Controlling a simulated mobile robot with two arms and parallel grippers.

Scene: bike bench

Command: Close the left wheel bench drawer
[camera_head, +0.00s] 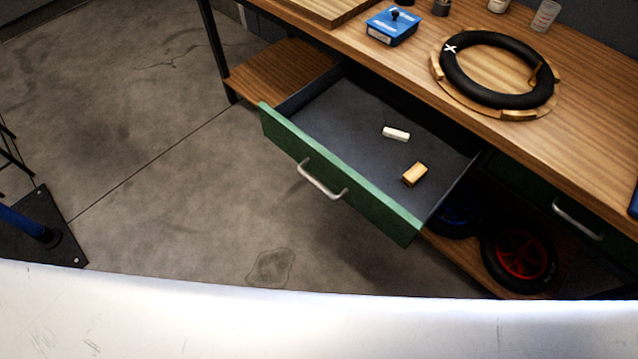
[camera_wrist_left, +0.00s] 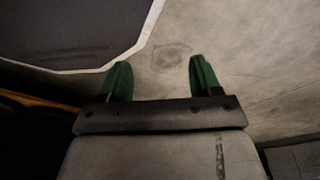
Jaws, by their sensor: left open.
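The left bench drawer (camera_head: 340,176) has a green front and a grey inside, and it stands pulled far out from under the wooden bench. Its silver bar handle (camera_head: 322,180) is on the green front. A white block (camera_head: 396,134) and a tan block (camera_head: 414,174) lie inside it. My left gripper (camera_wrist_left: 160,78) shows only in the left wrist view, its two green fingers apart with nothing between them and bare floor beyond. Neither gripper shows in the head view, so their distance from the drawer cannot be told.
The bench top (camera_head: 400,75) carries a black tyre (camera_head: 452,72) on a round wooden stand and a blue box (camera_head: 392,27). A second drawer with a handle (camera_head: 577,219) is at the right. A red-rimmed wheel (camera_head: 522,254) sits on the low shelf. Floor (camera_head: 180,200) left of the drawer is clear.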

